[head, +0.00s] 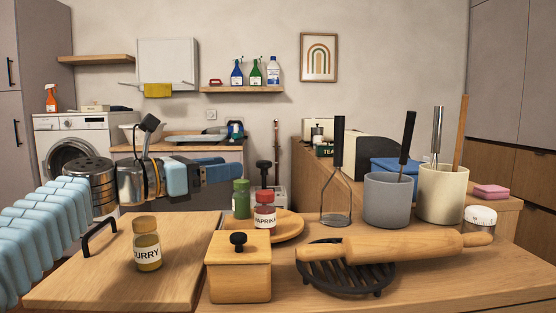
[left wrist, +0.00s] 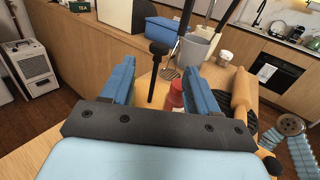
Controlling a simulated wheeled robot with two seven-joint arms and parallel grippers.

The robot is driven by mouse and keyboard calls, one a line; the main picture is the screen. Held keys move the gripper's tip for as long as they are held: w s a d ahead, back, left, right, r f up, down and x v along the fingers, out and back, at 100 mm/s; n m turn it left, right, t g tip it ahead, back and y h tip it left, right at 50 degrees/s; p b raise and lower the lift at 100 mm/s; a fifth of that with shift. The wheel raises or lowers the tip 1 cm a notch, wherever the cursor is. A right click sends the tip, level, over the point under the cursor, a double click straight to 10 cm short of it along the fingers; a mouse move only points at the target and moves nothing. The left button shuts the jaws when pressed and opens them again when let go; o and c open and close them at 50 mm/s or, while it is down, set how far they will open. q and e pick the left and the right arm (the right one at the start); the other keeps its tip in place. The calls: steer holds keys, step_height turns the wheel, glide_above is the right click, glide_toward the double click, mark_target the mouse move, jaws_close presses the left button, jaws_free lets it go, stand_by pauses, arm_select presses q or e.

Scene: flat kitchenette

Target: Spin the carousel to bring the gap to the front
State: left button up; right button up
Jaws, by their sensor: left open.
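The carousel (head: 291,232) is a round wooden disc at the middle of the counter, with a dark post topped by a black knob (head: 264,165). A green-lidded jar (head: 241,198) and a red-lidded paprika jar (head: 265,212) stand on it. Its right side looks bare; the box hides part of its front. My left gripper (head: 236,172) is open and empty, level with the jar tops, just left of the knob. In the left wrist view, the knob (left wrist: 158,48) shows between the open fingers, and the paprika jar (left wrist: 175,96) is partly hidden. My right gripper is not visible.
A lidded wooden box (head: 238,270) stands in front of the carousel. A curry jar (head: 147,246) stands on a wooden board (head: 90,285) at left. A rolling pin (head: 390,247) lies over a black trivet (head: 345,275) at right. A masher (head: 337,170) and utensil crocks (head: 388,200) stand behind.

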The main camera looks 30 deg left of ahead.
arm_select(q)
steer(key=p+x, duration=0.1)
steer(key=x, duration=1.1)
steer(key=shift+w, duration=0.1)
jaws_close()
